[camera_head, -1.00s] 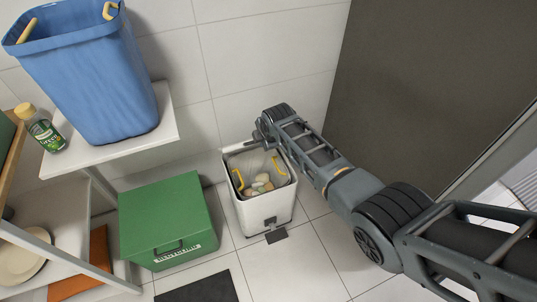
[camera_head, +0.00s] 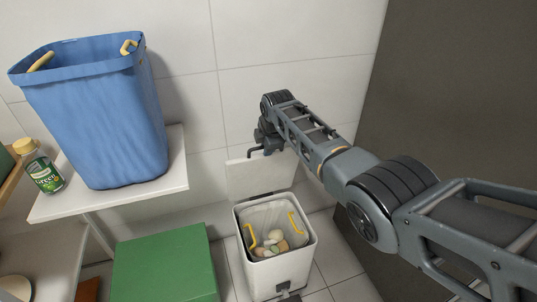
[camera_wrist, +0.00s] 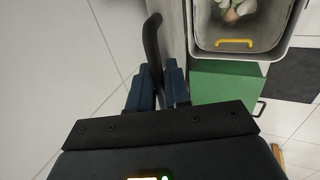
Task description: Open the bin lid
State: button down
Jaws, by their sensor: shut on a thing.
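The white bin (camera_head: 278,272) stands on the floor below my arm, with a grey liner, yellow handles and some round pale things inside. Its lid (camera_head: 262,176) stands about upright at the bin's back edge, so the bin is open. My gripper (camera_head: 262,146) is at the lid's top edge. In the wrist view my gripper (camera_wrist: 158,88) is shut on the dark curved lid handle (camera_wrist: 152,42), which passes between the blue fingers. The bin's open mouth also shows there at the upper right. The exact grip contact is partly hidden.
A green box (camera_head: 165,268) stands left of the bin. A blue basket (camera_head: 95,115) and a green-labelled bottle (camera_head: 43,170) stand on a white shelf (camera_head: 176,172) at the left. A tiled wall is behind the bin and a dark panel (camera_head: 450,110) is at the right.

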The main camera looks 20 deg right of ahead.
jog(key=shift+w, duration=0.1)
jog(key=c, duration=1.3)
grip_release()
jog(key=shift+c, duration=0.2)
jog(key=shift+r, duration=0.15)
